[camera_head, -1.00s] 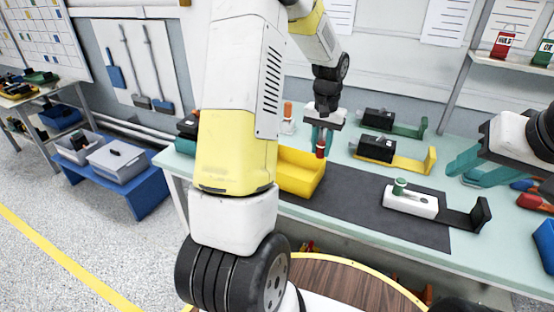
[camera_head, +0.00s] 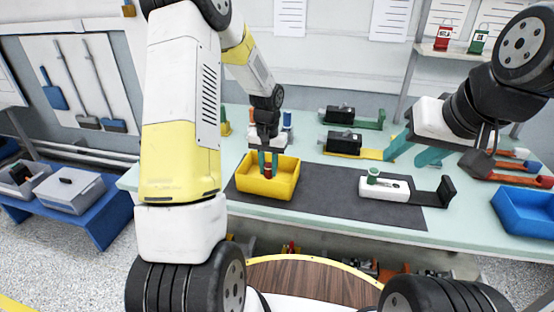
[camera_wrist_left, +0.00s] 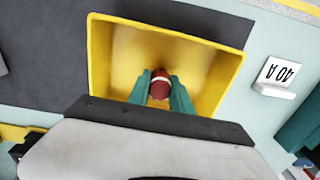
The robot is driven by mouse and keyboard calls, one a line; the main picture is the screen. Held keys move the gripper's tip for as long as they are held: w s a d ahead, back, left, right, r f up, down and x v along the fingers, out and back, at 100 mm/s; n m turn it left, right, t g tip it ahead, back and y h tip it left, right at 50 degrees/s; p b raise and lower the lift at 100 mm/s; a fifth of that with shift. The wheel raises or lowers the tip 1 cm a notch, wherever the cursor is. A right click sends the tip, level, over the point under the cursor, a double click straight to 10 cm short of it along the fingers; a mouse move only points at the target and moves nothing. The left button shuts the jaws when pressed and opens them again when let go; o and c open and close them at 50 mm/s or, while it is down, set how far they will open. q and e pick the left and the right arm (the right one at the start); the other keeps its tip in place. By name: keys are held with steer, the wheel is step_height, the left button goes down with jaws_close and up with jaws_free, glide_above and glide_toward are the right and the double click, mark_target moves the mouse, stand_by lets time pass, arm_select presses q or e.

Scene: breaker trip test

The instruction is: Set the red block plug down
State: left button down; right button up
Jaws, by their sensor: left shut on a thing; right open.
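The red block plug (camera_head: 268,171) is between the teal fingers of my left gripper (camera_head: 268,160). My left gripper is shut on it, inside the outline of the yellow bin (camera_head: 284,188). In the left wrist view the plug (camera_wrist_left: 160,84) shows a dark red end with a pale band, held over the yellow bin floor (camera_wrist_left: 128,70). I cannot tell whether the plug touches the floor. My right gripper (camera_head: 410,150) is open and empty above the right part of the bench.
A white block with a green plug (camera_head: 374,176) sits on the dark mat (camera_head: 320,203). Black devices on yellow (camera_head: 343,142) and green (camera_head: 340,115) bases stand behind. A blue bin (camera_head: 528,208) is at the right. A "40 A" card (camera_wrist_left: 279,74) stands beside the yellow bin.

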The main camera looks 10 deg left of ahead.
mark_target(269, 164)
arm_select(q)
steer(key=shift+f, duration=0.7)
steer(key=shift+f, duration=0.1)
steer(key=c, duration=1.2)
jaws_free()
steer(key=shift+o, duration=0.2)
step_height(269, 164, up, 12)
steer(key=s+d+r+t+h, duration=0.1)
steer(key=s+r+t, duration=0.2)
steer(key=s+r, duration=0.5)
steer(key=s+d+r+t+h, duration=0.1)
steer(key=s+r+t, duration=0.2)
steer(key=s+r, duration=0.4)
steer(key=s, duration=0.9)
steer(key=shift+r, duration=0.35)
